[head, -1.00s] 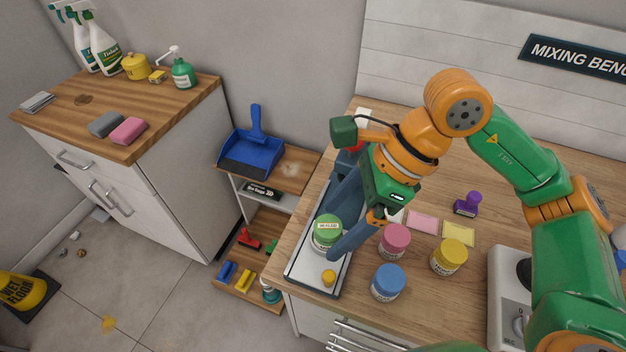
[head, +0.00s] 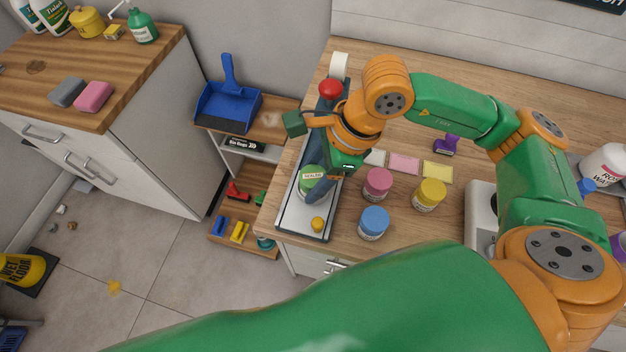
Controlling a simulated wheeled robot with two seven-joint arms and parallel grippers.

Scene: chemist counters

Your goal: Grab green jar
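The green jar (head: 312,177), with a pale label on its lid, stands upright on a narrow tray (head: 291,222) at the left edge of the mixing bench. My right gripper (head: 316,184) reaches down over the tray from the right. Its blue-grey fingers look spread, one behind the jar and one at its right front side, so the jar lies between them. Whether they touch it is hard to tell, as the fingers and wrist hide part of the jar. My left gripper is not in view.
Pink (head: 377,184), blue (head: 373,223) and yellow (head: 429,195) jars stand right of the tray. A blue dustpan (head: 226,106) lies on the low shelf to the left.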

